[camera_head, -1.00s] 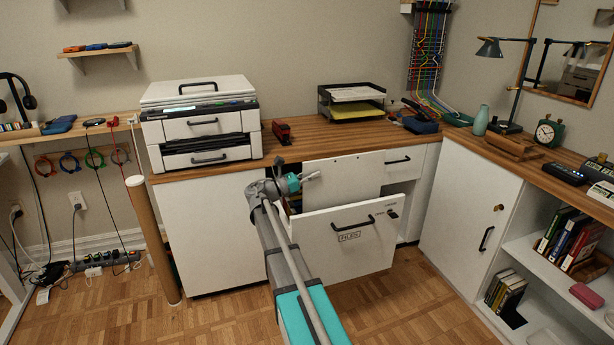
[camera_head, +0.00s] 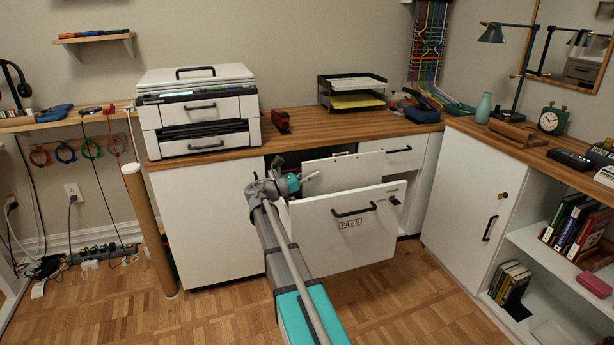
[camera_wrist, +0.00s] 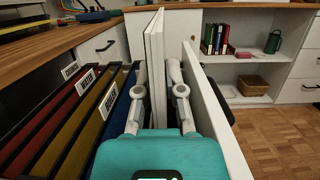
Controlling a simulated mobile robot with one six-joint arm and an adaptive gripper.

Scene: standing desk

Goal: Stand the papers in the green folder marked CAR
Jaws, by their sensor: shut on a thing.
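The papers (camera_wrist: 155,60) are a thin white upright stack. In the wrist view my gripper (camera_wrist: 158,80) is shut on them, one finger on each side. In the head view the papers (camera_head: 345,173) stand above the open file drawer, their lower part hidden behind its white front (camera_head: 350,225), marked FILES. In the wrist view, red (camera_wrist: 45,125), yellow (camera_wrist: 80,135) and blue (camera_wrist: 118,112) hanging folders with white labels lie left of the papers. No green folder is visible.
The drawer front (camera_wrist: 215,115) stands close to the right of my gripper in the wrist view. The wooden worktop (camera_head: 305,135) is behind the drawer, with a printer (camera_head: 200,112) and a paper tray (camera_head: 352,101). The floor before the drawer is clear.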

